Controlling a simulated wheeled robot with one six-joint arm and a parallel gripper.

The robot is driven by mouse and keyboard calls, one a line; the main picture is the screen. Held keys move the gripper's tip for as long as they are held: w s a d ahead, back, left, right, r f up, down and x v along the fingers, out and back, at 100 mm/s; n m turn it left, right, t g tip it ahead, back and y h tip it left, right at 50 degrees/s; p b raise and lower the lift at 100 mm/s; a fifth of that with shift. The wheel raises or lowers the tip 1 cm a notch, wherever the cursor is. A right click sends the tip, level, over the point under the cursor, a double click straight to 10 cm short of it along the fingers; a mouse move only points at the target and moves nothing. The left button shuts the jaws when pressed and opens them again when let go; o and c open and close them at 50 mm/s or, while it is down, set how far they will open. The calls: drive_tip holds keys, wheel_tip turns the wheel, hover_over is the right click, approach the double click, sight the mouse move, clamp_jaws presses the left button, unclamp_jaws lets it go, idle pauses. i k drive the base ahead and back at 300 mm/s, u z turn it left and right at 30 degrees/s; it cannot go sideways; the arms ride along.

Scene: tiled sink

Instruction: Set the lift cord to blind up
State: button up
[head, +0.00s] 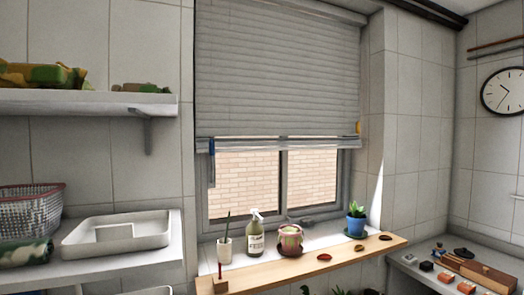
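A grey slatted blind (280,75) hangs over the upper part of the window, its bottom rail (270,145) a little above the middle of the window opening. A blue piece (211,147) hangs at the rail's left end, with a thin dark strip below it. A small yellow piece (357,127) shows at the blind's right edge. I cannot tell which of these is the lift cord's handle, and no cord line is clear. My gripper is not in the head view.
Shelves with a white tray (118,233) and basket (30,203) stand left. A counter (425,277) stands right.

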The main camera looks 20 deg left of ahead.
sight(211, 143)
drive_tip(key=z, duration=0.15)
drive_tip(key=i, duration=2.05)
drive_tip(key=u, duration=3.8)
drive_tip(key=i, duration=1)
drive_tip(key=z, duration=0.1)
